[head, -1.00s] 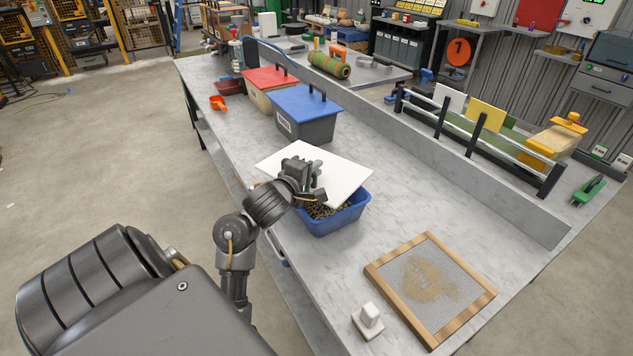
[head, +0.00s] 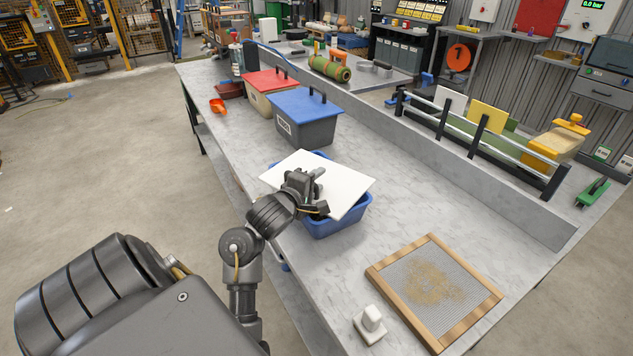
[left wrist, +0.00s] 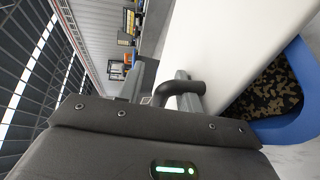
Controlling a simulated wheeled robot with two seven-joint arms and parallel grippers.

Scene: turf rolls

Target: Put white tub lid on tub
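The white lid (head: 345,186) is in my left gripper (head: 312,190), held by its dark handle (left wrist: 182,88). It hangs tilted over the blue tub (head: 338,226). The tub's front wall shows below the lid and a bit of its far rim shows behind it. In the left wrist view the lid's white face (left wrist: 222,45) fills the upper middle. The tub's blue rim (left wrist: 283,129) and the dark speckled contents (left wrist: 268,95) show past its edge, so the tub is partly uncovered. Whether lid and rim touch is unclear. My right gripper is not in view.
A grey bin with a blue lid (head: 304,103) stands just behind the tub, and a red-lidded bin (head: 268,79) beyond it. A wood-framed sieve (head: 433,290) and a small white object (head: 371,325) lie in front. The bench is clear right of the tub.

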